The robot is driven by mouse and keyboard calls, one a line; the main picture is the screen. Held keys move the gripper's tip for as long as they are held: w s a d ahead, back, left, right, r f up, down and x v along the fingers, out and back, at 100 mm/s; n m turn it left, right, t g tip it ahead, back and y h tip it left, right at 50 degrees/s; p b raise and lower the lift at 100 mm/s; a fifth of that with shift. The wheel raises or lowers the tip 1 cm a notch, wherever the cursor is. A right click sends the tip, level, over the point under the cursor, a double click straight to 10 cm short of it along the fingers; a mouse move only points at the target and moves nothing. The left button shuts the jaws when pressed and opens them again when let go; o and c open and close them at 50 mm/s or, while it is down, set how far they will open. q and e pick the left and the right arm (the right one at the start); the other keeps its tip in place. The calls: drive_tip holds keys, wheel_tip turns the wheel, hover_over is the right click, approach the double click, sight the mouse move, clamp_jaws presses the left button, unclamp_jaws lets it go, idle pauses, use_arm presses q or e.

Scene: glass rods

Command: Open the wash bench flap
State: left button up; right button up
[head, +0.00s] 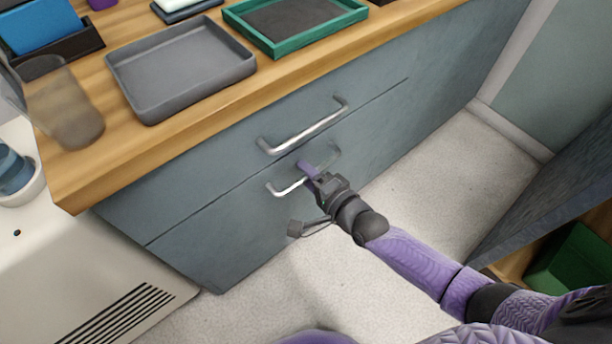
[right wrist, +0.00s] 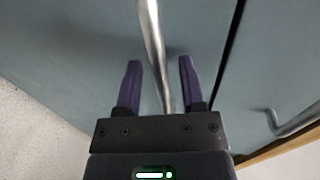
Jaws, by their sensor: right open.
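The blue-grey bench front has two panels split by a dark seam. The upper panel has a metal bar handle (head: 303,128). The lower panel (head: 225,240) has a similar handle (head: 288,188), partly hidden by my gripper; I cannot tell by looks which panel is the flap. Both panels look shut. My right gripper (head: 305,167) is at the lower handle. In the right wrist view its purple fingers (right wrist: 160,65) are apart, with the lower handle's bar (right wrist: 151,35) running between them, no clear contact. My left gripper is not in view.
A grey tray (head: 180,88), a green-rimmed tray (head: 335,10) and a cloudy beaker (head: 68,115) stand on the wooden top (head: 85,180). A white sink unit is at left. A dark cabinet (head: 560,190) stands at right. Pale floor (head: 430,170) is free between.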

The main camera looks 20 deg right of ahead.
drive_tip(key=shift+w, duration=0.1)
clamp_jaws()
idle(1.1)
idle(0.3)
